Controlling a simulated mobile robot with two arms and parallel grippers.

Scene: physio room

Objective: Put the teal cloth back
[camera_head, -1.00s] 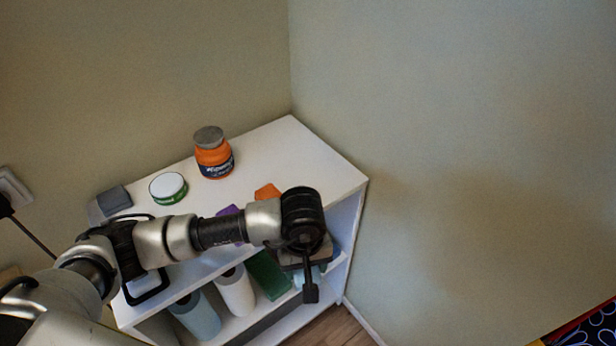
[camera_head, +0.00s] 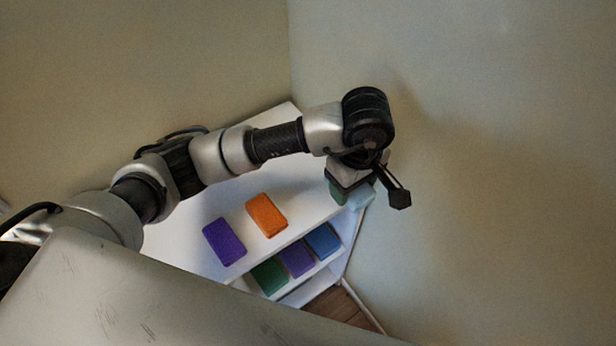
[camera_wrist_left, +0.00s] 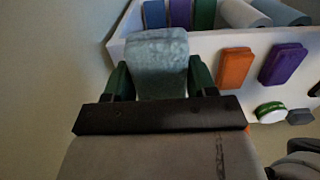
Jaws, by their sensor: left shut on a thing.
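The teal cloth (camera_head: 361,196) is a pale, grey-teal folded block. My left gripper (camera_head: 352,193) is shut on it, above the right end of the white shelf unit (camera_head: 312,190). In the left wrist view, the teal cloth (camera_wrist_left: 157,58) sits between the two green fingers of the gripper (camera_wrist_left: 160,78), with the shelf beyond it. Folded pieces in green (camera_head: 269,276), purple (camera_head: 297,257) and blue (camera_head: 323,240) lie in a row on the lower level. My right gripper is not in view.
A purple block (camera_head: 223,241) and an orange block (camera_head: 266,215) lie on the top. The left wrist view also shows a white-and-green tub (camera_wrist_left: 271,112), a white roll (camera_wrist_left: 243,13) and a grey-blue roll (camera_wrist_left: 282,12). A wall (camera_head: 480,190) stands close on the right.

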